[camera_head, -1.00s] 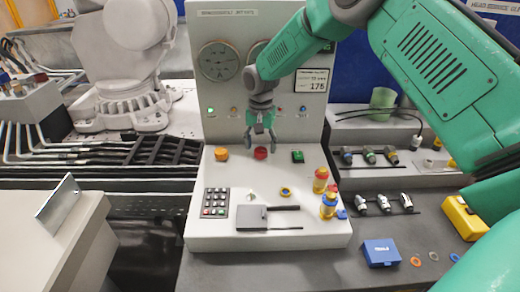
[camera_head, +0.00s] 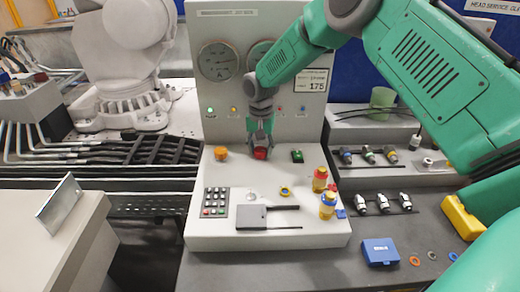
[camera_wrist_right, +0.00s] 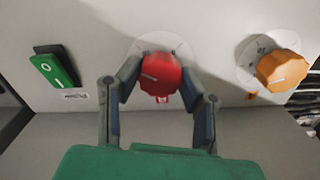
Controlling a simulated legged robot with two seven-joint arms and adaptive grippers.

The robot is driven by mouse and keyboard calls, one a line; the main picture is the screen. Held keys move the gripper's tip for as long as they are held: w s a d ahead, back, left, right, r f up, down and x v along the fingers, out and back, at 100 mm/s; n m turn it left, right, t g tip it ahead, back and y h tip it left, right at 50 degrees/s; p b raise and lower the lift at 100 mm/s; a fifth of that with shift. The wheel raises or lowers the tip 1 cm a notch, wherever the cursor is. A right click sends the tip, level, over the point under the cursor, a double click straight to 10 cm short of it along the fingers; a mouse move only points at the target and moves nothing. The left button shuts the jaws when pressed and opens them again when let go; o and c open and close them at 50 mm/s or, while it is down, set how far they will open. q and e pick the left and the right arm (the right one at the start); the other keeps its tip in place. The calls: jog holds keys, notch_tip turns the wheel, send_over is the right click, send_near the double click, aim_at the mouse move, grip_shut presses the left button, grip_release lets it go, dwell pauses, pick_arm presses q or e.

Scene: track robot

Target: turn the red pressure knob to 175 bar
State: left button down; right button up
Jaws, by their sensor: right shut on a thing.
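The red pressure knob (camera_head: 261,153) is on the sloped front of the grey console (camera_head: 290,215). My right gripper (camera_head: 260,146) is shut on the knob, with one finger on each side; the fingers (camera_wrist_right: 160,95) also show in the right wrist view. The small display (camera_head: 316,85) on the upright panel reads 175. A round gauge (camera_head: 221,62) is in view; a second gauge (camera_head: 258,52) is partly hidden by my right arm. My left gripper is not in view.
An orange knob (camera_head: 221,153) is left of the red knob, and a green switch (camera_head: 297,156) is right of it. A keypad (camera_head: 215,202), a flat grey plate (camera_head: 252,217) and red-yellow-blue fittings (camera_head: 328,200) are lower on the console. A blue box (camera_head: 380,252) lies at right.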

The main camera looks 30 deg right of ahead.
jog(key=n, duration=0.2)
jog(key=shift+n+p, duration=0.3)
jog(key=shift+p, duration=0.1)
jog(key=shift+n+p, duration=0.3)
jog(key=shift+n, duration=1.1)
jog(key=o, duration=1.1)
jog(key=shift+o, duration=0.2)
